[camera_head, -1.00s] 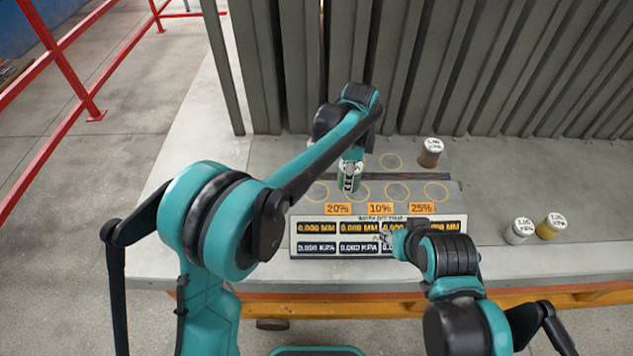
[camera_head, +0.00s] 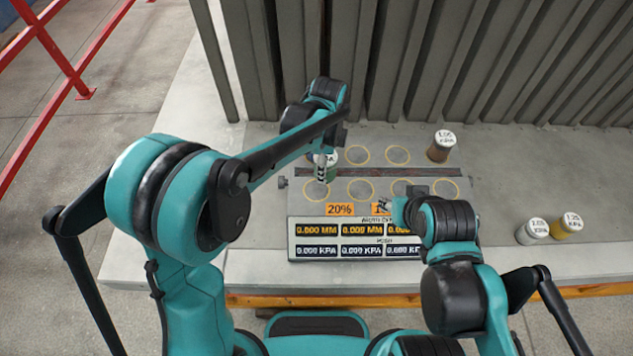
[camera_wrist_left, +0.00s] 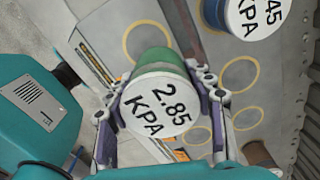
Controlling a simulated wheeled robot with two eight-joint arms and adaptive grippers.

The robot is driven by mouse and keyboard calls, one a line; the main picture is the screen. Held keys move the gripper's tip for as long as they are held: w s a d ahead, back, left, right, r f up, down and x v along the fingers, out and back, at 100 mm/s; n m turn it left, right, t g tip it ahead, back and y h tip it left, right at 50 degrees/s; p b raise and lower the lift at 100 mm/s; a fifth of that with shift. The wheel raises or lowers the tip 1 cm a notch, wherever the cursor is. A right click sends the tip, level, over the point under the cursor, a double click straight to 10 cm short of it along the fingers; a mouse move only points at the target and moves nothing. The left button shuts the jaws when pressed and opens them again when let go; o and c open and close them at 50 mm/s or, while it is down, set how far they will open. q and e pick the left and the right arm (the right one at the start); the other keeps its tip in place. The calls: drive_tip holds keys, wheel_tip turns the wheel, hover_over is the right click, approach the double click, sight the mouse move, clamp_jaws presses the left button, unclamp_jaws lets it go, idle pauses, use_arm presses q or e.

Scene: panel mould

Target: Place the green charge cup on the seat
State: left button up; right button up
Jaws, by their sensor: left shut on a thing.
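My left gripper (camera_head: 324,178) is shut on the green charge cup (camera_head: 333,166), marked 2.85 KPA on its white lid. In the left wrist view the green cup (camera_wrist_left: 160,100) sits between both fingers (camera_wrist_left: 160,108). It is over the left end of the grey plate; its height above the plate is hard to judge. Yellow ring seats mark the plate, including a front-row ring (camera_head: 360,189) and a back-row ring (camera_head: 397,154). The gripper partly covers the front-left ring (camera_head: 311,194). My right gripper (camera_head: 385,205) hovers near the display; its jaws are too small to read.
A blue cup (camera_wrist_left: 252,14) stands close beside the green one. A brown cup (camera_head: 440,148) stands at the plate's back right. White (camera_head: 532,231) and yellow (camera_head: 566,226) cups stand on the right of the bench. A display panel (camera_head: 354,240) lies in front; grey upright panels stand behind.

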use_arm(q)
drive_tip(key=shift+s+a+f, duration=0.25)
drive_tip(key=shift+a+f, duration=0.15)
drive_tip(key=shift+a, duration=0.1)
drive_tip(key=shift+s+a+f, duration=0.2)
drive_tip(key=shift+a+f, duration=0.15)
drive_tip(key=shift+a, duration=0.15)
drive_tip(key=shift+s+a+f, duration=0.1)
drive_tip(key=shift+s+a, duration=0.05)
drive_tip(key=shift+s, duration=0.05)
wheel_tip(320, 180, down, 4)
drive_tip(key=shift+w+f+b, duration=0.1)
drive_tip(key=shift+b, duration=0.55)
drive_tip(key=o, duration=1.5)
